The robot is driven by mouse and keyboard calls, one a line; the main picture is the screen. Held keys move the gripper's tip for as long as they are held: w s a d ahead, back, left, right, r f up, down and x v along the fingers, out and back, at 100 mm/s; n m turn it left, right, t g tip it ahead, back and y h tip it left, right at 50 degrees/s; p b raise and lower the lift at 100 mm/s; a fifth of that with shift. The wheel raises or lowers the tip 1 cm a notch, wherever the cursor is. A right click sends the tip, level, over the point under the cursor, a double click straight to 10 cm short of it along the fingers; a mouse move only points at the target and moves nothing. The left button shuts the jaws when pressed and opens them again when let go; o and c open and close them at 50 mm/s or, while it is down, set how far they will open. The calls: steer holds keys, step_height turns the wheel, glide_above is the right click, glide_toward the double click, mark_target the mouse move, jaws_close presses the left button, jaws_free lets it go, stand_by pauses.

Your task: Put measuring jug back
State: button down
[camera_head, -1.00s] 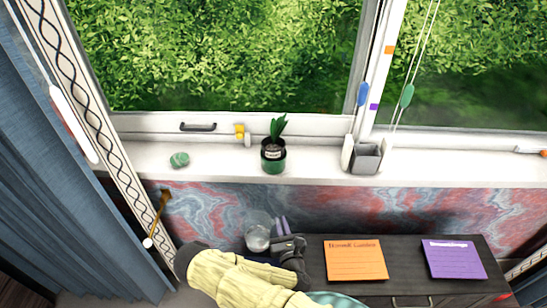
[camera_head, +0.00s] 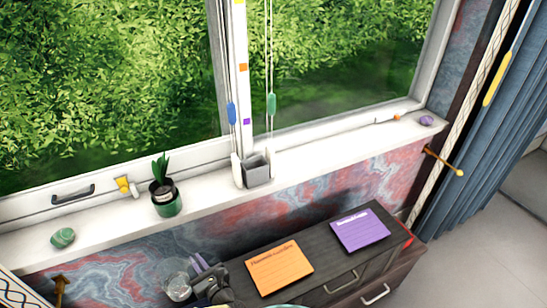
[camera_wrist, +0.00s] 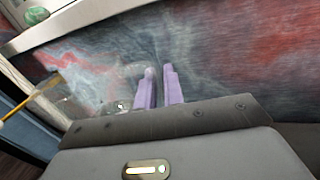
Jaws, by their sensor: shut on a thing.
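In the wrist view the two purple fingers (camera_wrist: 158,88) stand close together with a narrow gap. The jug's clear body is hard to make out against the marbled wall there. The jug's base is hidden or cut off, so I cannot tell whether it touches a surface.
A dark drawer cabinet (camera_head: 362,261) carries an orange card (camera_head: 280,268) and a purple card (camera_head: 360,230). Above it, the white windowsill (camera_head: 320,150) holds a potted plant (camera_head: 166,200), a grey container (camera_head: 256,171) and a green stone (camera_head: 63,237). Bare sill lies right of the container.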

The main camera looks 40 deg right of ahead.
step_height(320, 180, up, 18)
steer(key=p, duration=1.7)
